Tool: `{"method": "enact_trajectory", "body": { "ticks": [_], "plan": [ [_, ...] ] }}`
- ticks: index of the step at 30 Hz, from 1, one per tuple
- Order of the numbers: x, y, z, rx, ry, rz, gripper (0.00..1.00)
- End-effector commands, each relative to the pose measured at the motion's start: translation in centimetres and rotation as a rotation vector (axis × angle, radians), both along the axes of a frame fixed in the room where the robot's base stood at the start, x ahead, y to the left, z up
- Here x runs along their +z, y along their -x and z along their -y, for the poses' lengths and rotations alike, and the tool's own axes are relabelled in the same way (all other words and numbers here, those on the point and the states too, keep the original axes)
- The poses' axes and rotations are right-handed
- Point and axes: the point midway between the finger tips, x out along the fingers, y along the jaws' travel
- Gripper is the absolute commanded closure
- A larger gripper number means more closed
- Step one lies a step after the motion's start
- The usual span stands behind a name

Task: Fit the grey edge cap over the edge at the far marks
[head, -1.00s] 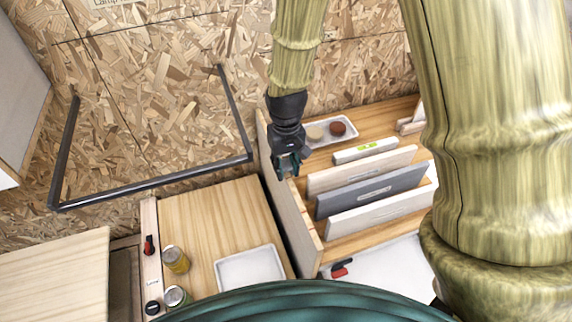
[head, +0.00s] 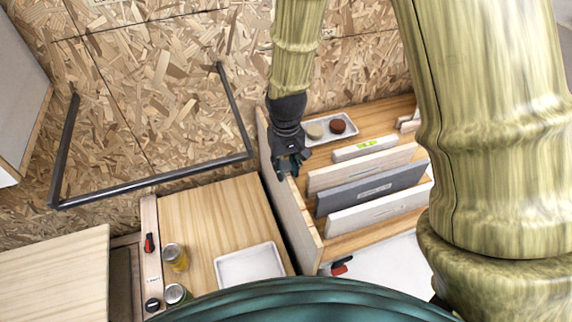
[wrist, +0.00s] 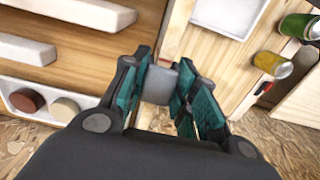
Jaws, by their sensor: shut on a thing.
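My gripper (head: 291,165) is over the far part of the top edge of the upright wooden side panel (head: 300,215). In the wrist view my gripper (wrist: 162,90) has its teal-padded fingers on both sides of the small grey edge cap (wrist: 158,84) and is shut on it. A reddish mark (wrist: 164,62) shows on the edge just beyond the cap. In the head view the fingers hide the cap. I cannot tell whether the cap touches the edge or sits above it.
Left are a wooden top with a white tray (head: 249,264) and two cans (head: 175,257). A dark bar frame (head: 150,185) stands near the back wall.

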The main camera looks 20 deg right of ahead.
Motion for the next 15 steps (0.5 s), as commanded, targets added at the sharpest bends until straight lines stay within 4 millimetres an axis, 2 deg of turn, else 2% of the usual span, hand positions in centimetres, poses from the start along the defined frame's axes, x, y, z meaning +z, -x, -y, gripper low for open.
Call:
{"method": "enact_trajectory", "body": {
  "ticks": [11,12,15],
  "plan": [
    [-0.33,-0.03,0.01,0.000,0.000,0.001,0.84],
    [-0.33,-0.02,0.00,0.000,0.000,0.001,0.64],
    [-0.33,-0.02,0.00,0.000,0.000,0.000,0.46]
  ]
}}
